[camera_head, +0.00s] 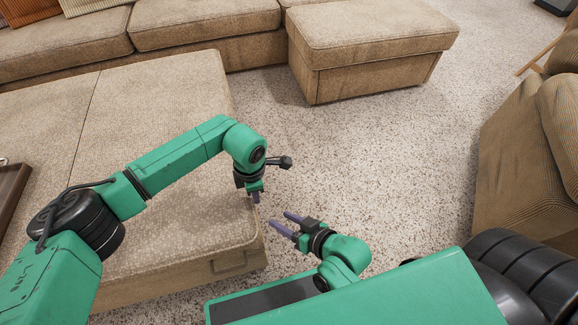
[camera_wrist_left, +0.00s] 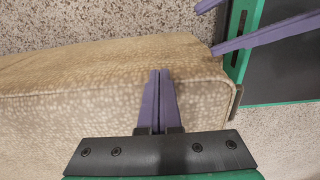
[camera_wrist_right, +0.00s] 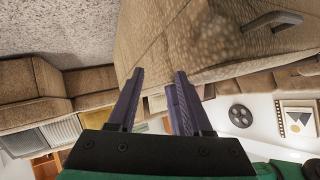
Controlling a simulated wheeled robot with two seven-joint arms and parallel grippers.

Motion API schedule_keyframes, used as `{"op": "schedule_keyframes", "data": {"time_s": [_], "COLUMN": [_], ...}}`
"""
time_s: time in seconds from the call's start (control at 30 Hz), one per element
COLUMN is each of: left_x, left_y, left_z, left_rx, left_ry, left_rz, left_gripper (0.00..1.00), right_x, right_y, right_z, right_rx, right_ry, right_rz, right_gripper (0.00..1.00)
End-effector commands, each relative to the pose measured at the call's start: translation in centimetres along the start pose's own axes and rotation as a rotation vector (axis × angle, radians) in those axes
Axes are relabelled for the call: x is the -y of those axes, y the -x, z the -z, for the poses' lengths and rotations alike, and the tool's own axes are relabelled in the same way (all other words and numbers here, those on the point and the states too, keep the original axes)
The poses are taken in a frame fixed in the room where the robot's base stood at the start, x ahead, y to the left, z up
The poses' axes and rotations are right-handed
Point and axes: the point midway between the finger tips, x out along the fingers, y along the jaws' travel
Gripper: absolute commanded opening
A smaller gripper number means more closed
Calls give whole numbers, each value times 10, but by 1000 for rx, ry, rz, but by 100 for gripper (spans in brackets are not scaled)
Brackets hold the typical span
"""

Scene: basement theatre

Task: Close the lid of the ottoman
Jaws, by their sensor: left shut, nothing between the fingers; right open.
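A large beige fabric ottoman (camera_head: 165,235) stands at the left in the head view, its broad top looking flat and level. A handle (camera_head: 236,262) is on its near face; a handle also shows in the right wrist view (camera_wrist_right: 272,20). My left gripper (camera_head: 256,198) is shut and empty, pointing down at the ottoman's right edge; in the left wrist view its fingers (camera_wrist_left: 157,75) overlap the beige fabric. I cannot tell whether they touch it. My right gripper (camera_head: 282,222) is open and empty, just right of the ottoman's near corner, its fingers pointing towards it.
A beige sofa (camera_head: 200,22) runs along the back. A separate boxy beige seat (camera_head: 370,45) stands beside it. A brown armchair (camera_head: 525,150) is at the right. A dark tray (camera_head: 10,195) lies at the far left. Open carpet (camera_head: 390,160) lies between the seats.

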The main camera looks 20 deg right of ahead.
Motion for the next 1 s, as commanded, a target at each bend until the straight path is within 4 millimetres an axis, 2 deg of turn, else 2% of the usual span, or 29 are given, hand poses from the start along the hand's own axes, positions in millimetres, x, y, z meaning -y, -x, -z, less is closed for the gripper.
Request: {"op": "schedule_keyframes", "data": {"time_s": [0.03, 0.17, 0.4, 0.53, 0.67, 1.0], "left_x": [-1, -4, -4, -4, -4, -3], "left_y": [11, 26, 50, 58, 61, 61], "left_z": [0, 0, -66, -86, -94, -94], "left_rx": [1, 2, 5, 4, 5, 5], "left_ry": [1, 2, 0, 2, 2, 2], "left_rz": [-2, -4, -5, -4, -3, -3], "left_gripper": [0, 0, 0, 0, 0, 0], "right_x": [-2, -12, -17, -18, -18, -18], "right_y": [5, 13, 16, 16, 16, 16], "right_z": [8, 12, 8, 8, 8, 7], "right_rx": [27, 131, 177, 179, 179, 179], "right_ry": [8, 27, 33, 33, 33, 33], "right_rz": [-11, -44, -58, -59, -58, -58], "right_gripper": [50, 50, 50, 50, 50, 50]}}
